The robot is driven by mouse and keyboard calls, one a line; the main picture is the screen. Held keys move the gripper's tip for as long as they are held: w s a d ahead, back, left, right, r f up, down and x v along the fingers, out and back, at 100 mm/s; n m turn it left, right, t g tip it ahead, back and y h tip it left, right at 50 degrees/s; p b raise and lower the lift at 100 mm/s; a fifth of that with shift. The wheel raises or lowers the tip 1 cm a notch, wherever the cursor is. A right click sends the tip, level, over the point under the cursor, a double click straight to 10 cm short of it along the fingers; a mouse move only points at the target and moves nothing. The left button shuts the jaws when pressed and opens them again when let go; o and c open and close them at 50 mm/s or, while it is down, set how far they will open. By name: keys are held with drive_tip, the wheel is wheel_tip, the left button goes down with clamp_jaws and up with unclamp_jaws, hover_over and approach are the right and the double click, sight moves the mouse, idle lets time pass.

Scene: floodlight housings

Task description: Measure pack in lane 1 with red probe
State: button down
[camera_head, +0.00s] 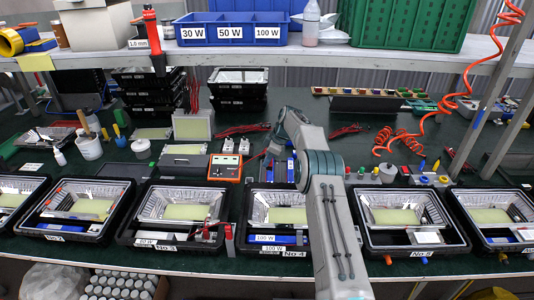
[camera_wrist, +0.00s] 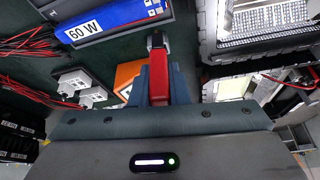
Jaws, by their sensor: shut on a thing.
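My gripper (camera_wrist: 158,72) is shut on the red probe (camera_wrist: 159,92), whose dark tip points up in the wrist view. A blue pack labelled 60 W (camera_wrist: 112,22) lies in a grey holder at the upper left there, apart from the probe tip. The orange meter (camera_wrist: 124,73) is partly hidden behind my gripper; it stands left of my arm in the head view (camera_head: 225,168). A blue pack (camera_head: 291,168) shows beside my arm in the head view. My gripper is hidden by the arm there. I cannot read any lane numbers.
Black trays with floodlight housings line the front edge, including No 3 (camera_head: 181,213) and No 4 (camera_head: 279,215). White socket blocks (camera_wrist: 75,80) and red leads (camera_wrist: 27,42) lie left in the wrist view. A shelf (camera_head: 300,53) with blue bins (camera_head: 232,33) runs above the bench.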

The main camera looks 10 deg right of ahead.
sight(269, 171)
drive_tip(key=shift+s+r, duration=0.1)
drive_tip(key=shift+s, duration=0.05)
drive_tip(key=shift+d, duration=0.1)
drive_tip(key=shift+f+b, duration=0.25)
drive_tip(key=shift+b, duration=0.1)
drive_tip(key=shift+f+b, duration=1.8)
drive_tip(key=shift+f, duration=0.9)
drive_tip(key=shift+f+b, duration=0.65)
drive_tip(key=shift+b, duration=0.2)
idle(1.1)
drive_tip(key=shift+r+p, duration=1.9)
drive_tip(key=shift+r, duration=1.7)
